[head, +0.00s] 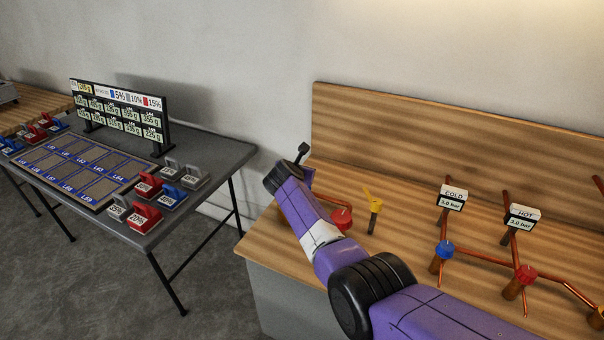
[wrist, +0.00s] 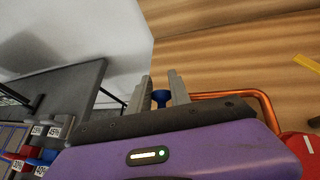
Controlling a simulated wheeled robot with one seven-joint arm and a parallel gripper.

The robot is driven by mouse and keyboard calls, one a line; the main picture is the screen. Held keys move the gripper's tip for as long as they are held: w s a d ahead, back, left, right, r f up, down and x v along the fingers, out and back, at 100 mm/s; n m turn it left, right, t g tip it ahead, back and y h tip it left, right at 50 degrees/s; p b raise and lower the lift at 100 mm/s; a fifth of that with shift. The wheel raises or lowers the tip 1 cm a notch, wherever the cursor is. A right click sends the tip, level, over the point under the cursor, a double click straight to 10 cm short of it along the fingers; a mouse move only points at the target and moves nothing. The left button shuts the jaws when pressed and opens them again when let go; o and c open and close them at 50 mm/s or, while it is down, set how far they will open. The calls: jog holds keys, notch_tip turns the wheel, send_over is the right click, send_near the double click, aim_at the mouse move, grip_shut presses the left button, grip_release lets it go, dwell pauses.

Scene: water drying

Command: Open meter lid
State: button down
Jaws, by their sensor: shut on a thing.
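My gripper (wrist: 160,78) shows its two grey fingers in the wrist view, shut on a small blue knob-like part (wrist: 161,97) between them. I cannot tell whether this part is the meter lid. In the head view my purple arm reaches over the left end of the wooden bench and hides most of what is at its hand. A small dark piece (head: 303,149) sticks up just beyond the hand; I cannot tell whether it is a finger or part of the meter. The meter body is not clearly visible.
A copper pipe (wrist: 240,95) runs close to the right of my fingers. A red round part (head: 342,217) and a yellow-handled valve (head: 374,204) stand on the bench (head: 400,185). COLD (head: 453,198) and HOT (head: 522,216) gauges are farther right. A grey table (head: 215,146) stands left.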

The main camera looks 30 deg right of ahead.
jog(key=shift+s+d+f+g+y+b, duration=0.15)
jog(key=shift+d+f+g+y+b, duration=0.35)
jog(key=shift+d+f+g, duration=0.15)
dwell(2.1)
jog(key=c, duration=1.2)
grip_release()
jog(key=shift+w+a+r, duration=0.1)
jog(key=shift+w+r, duration=0.1)
jog(key=shift+r, duration=0.05)
jog(key=shift+r, duration=0.1)
jog(key=p+v, duration=0.3)
jog(key=v, duration=0.4)
jog(key=shift+s+a, duration=0.2)
jog(key=shift+s, duration=0.15)
